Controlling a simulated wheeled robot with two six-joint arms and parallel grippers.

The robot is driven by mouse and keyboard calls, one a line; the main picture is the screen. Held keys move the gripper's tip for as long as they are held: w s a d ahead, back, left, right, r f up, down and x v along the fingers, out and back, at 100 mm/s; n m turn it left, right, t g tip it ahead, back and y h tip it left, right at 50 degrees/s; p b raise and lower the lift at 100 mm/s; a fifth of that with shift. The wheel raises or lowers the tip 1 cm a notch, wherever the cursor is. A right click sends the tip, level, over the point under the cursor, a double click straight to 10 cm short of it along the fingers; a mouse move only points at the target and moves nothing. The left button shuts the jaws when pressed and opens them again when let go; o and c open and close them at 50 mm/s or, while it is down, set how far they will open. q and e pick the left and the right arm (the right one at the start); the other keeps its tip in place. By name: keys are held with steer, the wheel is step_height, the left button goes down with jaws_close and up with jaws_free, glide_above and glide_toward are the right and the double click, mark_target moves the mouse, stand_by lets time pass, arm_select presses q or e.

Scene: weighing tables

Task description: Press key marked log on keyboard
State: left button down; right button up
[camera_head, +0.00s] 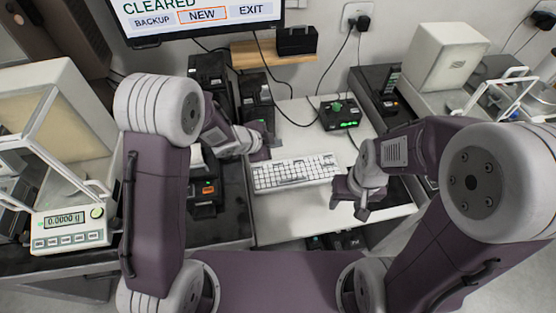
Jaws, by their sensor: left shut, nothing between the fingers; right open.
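The white keyboard (294,173) lies on the white table in the middle of the view. Its key labels are too small to read, so I cannot tell which key is marked log. My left gripper (262,146) is shut and empty, just beyond the keyboard's far left corner. I cannot tell whether it touches the keyboard. My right gripper (352,204) is open and empty over the white table, to the right of the keyboard and nearer to me. The monitor (200,14) at the top shows CLEARED above BACKUP, NEW and EXIT, with NEW outlined in orange.
A balance (72,240) reading 0.0000 g stands at the left. A black box with a green display (340,114) sits behind the keyboard, with cables around it. Dark devices stand behind my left gripper. Another balance (440,56) stands at the right. Bare white table (285,218) lies before the keyboard.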

arm_select(q)
steer(key=shift+f+b, duration=0.65)
steer(key=shift+f, duration=0.1)
steer(key=b, duration=0.7)
glide_above(276, 166)
step_height(276, 166, down, 7)
steer(key=shift+r, duration=0.1)
arm_select(e)
step_height(276, 166, down, 8)
steer(key=shift+w+f, duration=0.1)
arm_select(q)
steer(key=shift+f, duration=0.3)
arm_select(e)
steer(key=shift+f, duration=0.25)
arm_select(q)
steer(key=shift+f+b, duration=0.4)
steer(key=shift+b, duration=0.05)
arm_select(e)
steer(key=shift+f, duration=0.3)
